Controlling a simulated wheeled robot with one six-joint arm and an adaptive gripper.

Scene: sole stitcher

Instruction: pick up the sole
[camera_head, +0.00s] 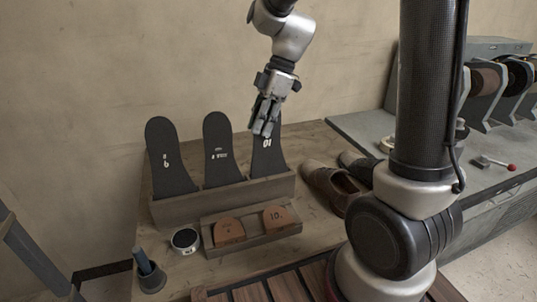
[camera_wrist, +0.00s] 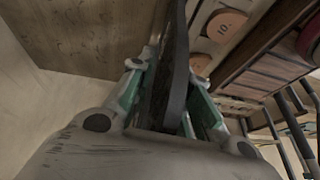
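Three dark soles stand upright in a wooden rack (camera_head: 222,200) on the table. The left one is marked 9 (camera_head: 168,160), and the middle one (camera_head: 219,150) has small white print. The right sole, marked 10 (camera_head: 268,160), has its upper end hidden by my gripper (camera_head: 265,122). In the wrist view my gripper (camera_wrist: 168,82) has its green-sided fingers drawn in on both faces of this dark sole (camera_wrist: 179,50) and looks shut on it. The sole's lower end still appears to be in the rack.
A low wooden holder (camera_head: 250,238) with brown heel pieces sits in front of the rack. A round tin (camera_head: 185,239) and a dark cup (camera_head: 151,278) stand at left. Brown shoes (camera_head: 332,188) and a grey machine bench (camera_head: 480,185) are at right. Free air lies above the rack.

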